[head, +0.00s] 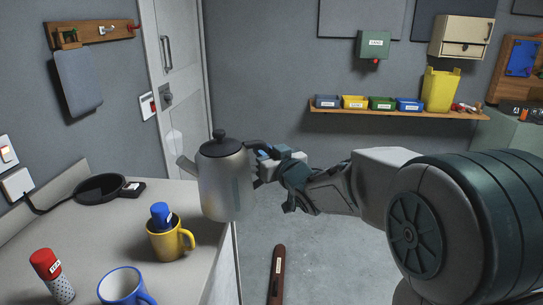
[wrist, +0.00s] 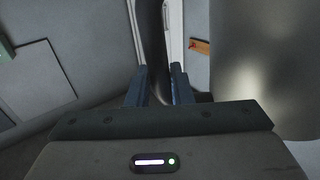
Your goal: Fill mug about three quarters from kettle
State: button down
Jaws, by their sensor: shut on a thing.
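The grey metal kettle (head: 225,185) with a black lid hangs roughly upright by the counter's right edge, its spout to the left. My gripper (head: 264,166) is shut on the kettle's dark handle, right of its body. In the wrist view the handle (wrist: 152,45) passes between my fingers (wrist: 158,88), and the kettle body (wrist: 265,65) fills the right side. A yellow mug (head: 165,245) with a blue object (head: 160,214) in it stands on the counter, left of and below the kettle. A white mug with a blue rim (head: 120,290) stands nearer; its contents cannot be made out.
The counter (head: 95,235) also bears a black round base (head: 100,187) with a cord and a red-capped shaker (head: 52,275) at left. A door (head: 180,75) stands behind. A shelf of coloured bins (head: 395,113) is on the back wall.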

aim_at(243, 146)
notch_tip(243, 146, down, 7)
jog(key=b, duration=0.3)
jog(key=shift+s+a+r, duration=0.1)
jog(key=shift+r, duration=0.25)
jog(key=shift+s+a+r+n+p, duration=0.5)
jog(key=shift+a+r+n+p, duration=0.4)
jog(key=shift+r, duration=0.75)
jog(key=shift+s+a+r+n+p, duration=0.45)
jog(key=shift+a+r+n+p, duration=0.45)
jog(key=shift+r, duration=0.8)
jog(key=shift+s+a+r+n+p, duration=0.6)
jog(key=shift+r+n, duration=0.5)
jog(key=shift+r, duration=0.55)
jog(key=shift+s+a+r+n+p, duration=0.2)
jog(key=shift+a+r+n+p, duration=0.3)
jog(key=shift+r, duration=0.45)
jog(key=shift+s+a+r+n+p, duration=0.15)
jog(key=shift+a+r+n+p, duration=0.3)
jog(key=shift+r+p, duration=0.45)
jog(key=shift+s+a+r+n+p, duration=0.2)
jog(key=shift+a+r+n+p, duration=0.1)
jog(key=shift+r+n+p, duration=0.5)
jog(key=shift+r, duration=0.15)
jog(key=shift+s+a+r+b, duration=0.2)
jog(key=shift+r+b, duration=0.1)
jog(key=shift+b, duration=0.1)
